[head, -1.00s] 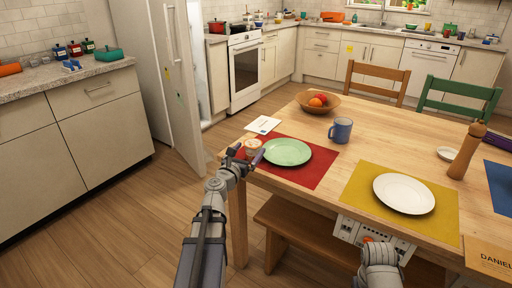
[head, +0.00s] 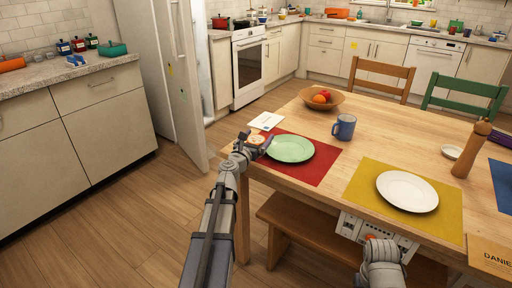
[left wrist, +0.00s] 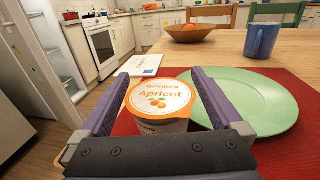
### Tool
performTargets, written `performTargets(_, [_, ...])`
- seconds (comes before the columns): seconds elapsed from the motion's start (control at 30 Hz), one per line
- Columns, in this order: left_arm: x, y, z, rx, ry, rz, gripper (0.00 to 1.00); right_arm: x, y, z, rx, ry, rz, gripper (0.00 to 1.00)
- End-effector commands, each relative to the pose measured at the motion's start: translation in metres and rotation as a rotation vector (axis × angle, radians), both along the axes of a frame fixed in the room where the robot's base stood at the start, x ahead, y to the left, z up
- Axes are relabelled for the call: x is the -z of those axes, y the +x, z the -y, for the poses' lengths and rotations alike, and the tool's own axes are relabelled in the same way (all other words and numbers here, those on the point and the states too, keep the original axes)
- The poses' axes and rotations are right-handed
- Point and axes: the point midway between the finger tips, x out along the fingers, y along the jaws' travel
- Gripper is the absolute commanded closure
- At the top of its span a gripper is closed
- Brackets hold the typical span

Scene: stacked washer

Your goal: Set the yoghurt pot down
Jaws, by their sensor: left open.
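The yoghurt pot (left wrist: 160,103) has an orange-rimmed lid reading "Apricot". It is upright between the fingers of my open left gripper (left wrist: 164,72) in the left wrist view. A gap shows beside the pot near the fingers; its base is hidden. In the head view the pot (head: 256,139) is at the table's near left corner, by the red placemat (head: 308,172), with my left gripper (head: 255,138) around it. The green plate (head: 289,149) is just right of the pot. My right wrist (head: 381,262) shows at the bottom; its fingers cannot be made out.
A white card (head: 266,121) lies behind the pot. A blue mug (head: 344,127) and a wooden fruit bowl (head: 322,103) stand further back. A white plate (head: 407,191) lies on a yellow placemat (head: 365,207) to the right. A bench (head: 310,235) is below the table edge.

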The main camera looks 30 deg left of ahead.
Motion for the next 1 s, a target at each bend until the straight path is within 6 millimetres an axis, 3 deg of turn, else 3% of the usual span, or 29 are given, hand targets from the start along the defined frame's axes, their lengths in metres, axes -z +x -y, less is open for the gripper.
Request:
performTargets(0.1, [0.0,0.0131,-0.0022,-0.001,0.0,0.0,0.0,-0.0001,0.0,0.0,0.0,0.0,0.0,1.0])
performTargets(0.3, [0.0,0.012,-0.0014,-0.001,0.0,0.0,0.0,-0.0001,0.0,0.0,0.0,0.0,0.0,1.0])
performTargets(1.0, [0.0,0.0118,-0.0013,-0.001,0.0,0.0,0.79,-0.0001,0.0,0.0,0.0,0.0,0.0,1.0])
